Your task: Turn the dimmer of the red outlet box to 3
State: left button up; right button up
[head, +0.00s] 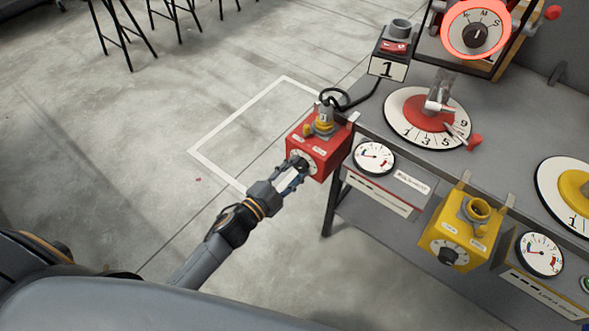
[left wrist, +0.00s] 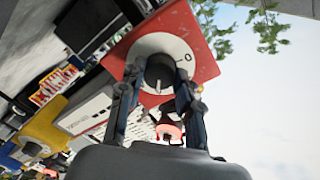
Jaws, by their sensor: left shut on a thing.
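The red outlet box (head: 322,158) hangs at the left front corner of the grey bench in the head view. Its front face carries a white round dial with a dark dimmer knob, which my left gripper (head: 299,166) partly covers. In the left wrist view the red box (left wrist: 205,62) fills the top middle, and the dark knob (left wrist: 160,72) stands between my two fingers. My left gripper (left wrist: 154,100) is shut on the knob. A "0" shows on the dial's right side; a white mark shows at the knob's lower edge. The number it points to cannot be read. My right gripper is not in view.
A yellow outlet box (head: 447,238) hangs on the bench front to the right. A gauge (head: 374,158) sits beside the red box. Open floor lies left.

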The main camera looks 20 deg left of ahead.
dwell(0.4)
pick_arm(q)
jog(key=o, duration=1.2)
jog(key=shift+c, duration=0.2)
jog(key=v, duration=1.2)
